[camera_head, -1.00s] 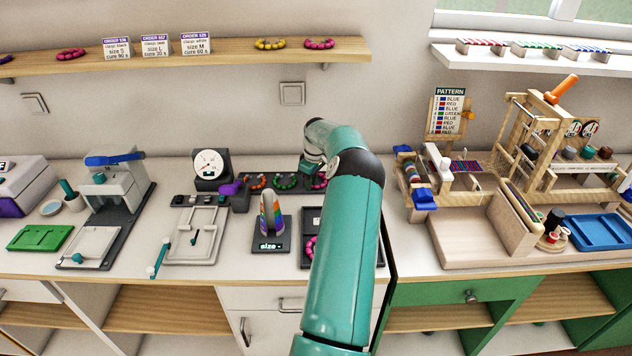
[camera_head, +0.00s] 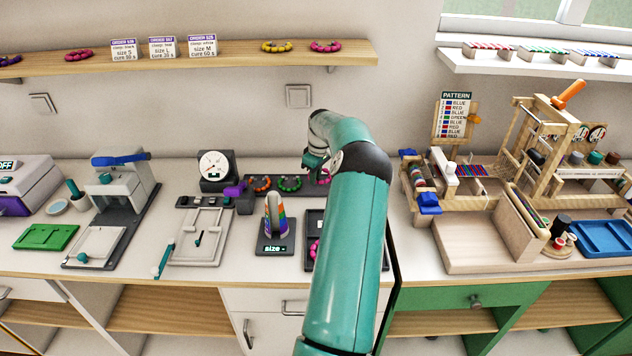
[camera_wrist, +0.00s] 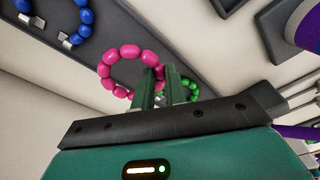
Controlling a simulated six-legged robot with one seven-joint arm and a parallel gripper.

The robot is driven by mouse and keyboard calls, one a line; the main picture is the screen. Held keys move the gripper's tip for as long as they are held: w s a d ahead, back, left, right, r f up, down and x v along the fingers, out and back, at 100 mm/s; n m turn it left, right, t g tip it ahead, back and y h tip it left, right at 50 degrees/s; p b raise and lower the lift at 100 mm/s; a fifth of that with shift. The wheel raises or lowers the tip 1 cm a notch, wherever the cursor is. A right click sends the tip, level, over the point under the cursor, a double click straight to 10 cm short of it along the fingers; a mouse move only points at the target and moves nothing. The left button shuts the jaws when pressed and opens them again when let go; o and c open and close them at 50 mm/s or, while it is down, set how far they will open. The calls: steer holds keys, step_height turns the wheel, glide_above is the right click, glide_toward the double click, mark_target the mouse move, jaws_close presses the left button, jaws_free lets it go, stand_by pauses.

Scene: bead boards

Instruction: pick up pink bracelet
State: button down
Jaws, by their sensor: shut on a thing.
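The pink bracelet (camera_wrist: 121,51), a ring of round beads with a metal clasp piece, is between the dark green fingers of my gripper (camera_wrist: 162,84) in the wrist view. The fingers are shut on its near right side. In the head view the pink bracelet (camera_head: 324,176) shows only partly beside my arm, at the right end of the dark bracelet rack (camera_head: 273,193). My gripper (camera_head: 314,168) is small there, and its fingertips are hard to make out.
A green bracelet (camera_head: 290,184) and an orange one (camera_head: 261,184) sit on the rack. A blue bracelet (camera_wrist: 78,20) shows in the wrist view. Another pink bracelet (camera_head: 314,250) lies in a dark tray. A rainbow sizing cone (camera_head: 275,217) stands in front.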

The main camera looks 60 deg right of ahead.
steer(key=s+a+r, duration=0.3)
steer(key=a+r, duration=0.6)
steer(key=a, duration=0.3)
steer(key=shift+s+a, duration=0.3)
steer(key=shift+s, duration=0.05)
steer(key=shift+w, duration=0.1)
